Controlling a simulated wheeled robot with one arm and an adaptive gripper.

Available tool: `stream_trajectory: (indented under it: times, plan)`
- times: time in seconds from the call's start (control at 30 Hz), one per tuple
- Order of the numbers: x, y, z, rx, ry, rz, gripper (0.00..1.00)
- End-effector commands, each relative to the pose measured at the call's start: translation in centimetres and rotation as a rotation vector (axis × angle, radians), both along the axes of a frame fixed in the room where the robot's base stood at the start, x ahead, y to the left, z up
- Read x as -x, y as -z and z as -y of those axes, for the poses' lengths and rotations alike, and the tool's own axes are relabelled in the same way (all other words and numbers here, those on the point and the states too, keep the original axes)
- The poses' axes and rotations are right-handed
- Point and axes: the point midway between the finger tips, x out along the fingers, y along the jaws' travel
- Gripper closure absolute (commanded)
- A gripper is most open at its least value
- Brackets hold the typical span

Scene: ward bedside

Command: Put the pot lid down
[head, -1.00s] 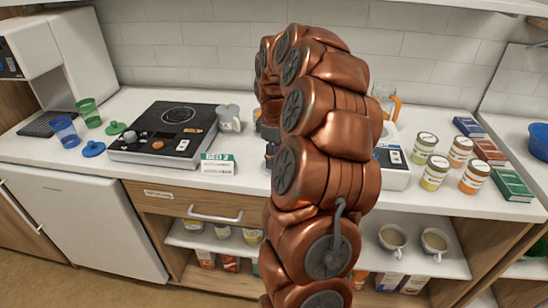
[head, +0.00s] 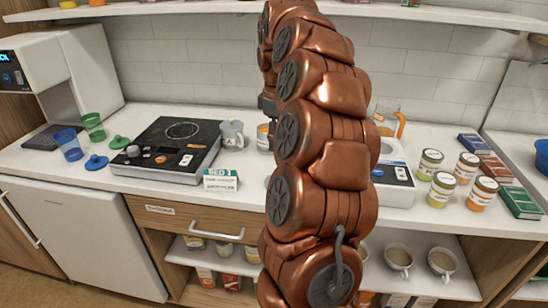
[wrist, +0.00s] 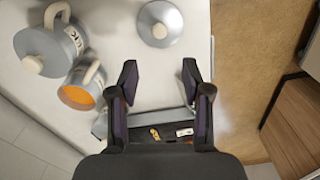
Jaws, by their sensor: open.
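A round grey lid (wrist: 160,24) with a cream knob lies on the white counter at the top of the wrist view. My gripper (wrist: 160,80) is open and empty; its two dark fingers are spread below the lid in that view, apart from it. A grey pot (wrist: 40,46) with a lid on and a cream handle stands at upper left. Beside it is a grey pot without a lid (wrist: 82,86), orange inside. In the head view my arm hides most of the gripper; a grey lidded pot (head: 231,134) shows left of it.
A black hotplate (head: 150,150) and a small BED 3 sign (head: 220,180) stand left of the pots on the counter (head: 250,195). Blue and green cups are farther left. Several jars (head: 441,188) and a scale are on the right. A shelf (head: 430,15) hangs above.

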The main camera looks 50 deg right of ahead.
Motion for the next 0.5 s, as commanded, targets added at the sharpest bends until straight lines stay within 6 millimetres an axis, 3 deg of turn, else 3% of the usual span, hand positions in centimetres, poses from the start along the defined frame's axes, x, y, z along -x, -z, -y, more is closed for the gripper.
stream_trajectory:
  times: [0.27,0.37,0.5]
  plan:
    - [-0.1,-0.2,-0.8,-0.001,-0.003,0.001,0.52]
    - [-0.2,-0.5,-3.0,-0.003,-0.009,0.002,0.52]
    - [0.2,-0.4,-8.3,-0.01,-0.014,-0.004,0.52]
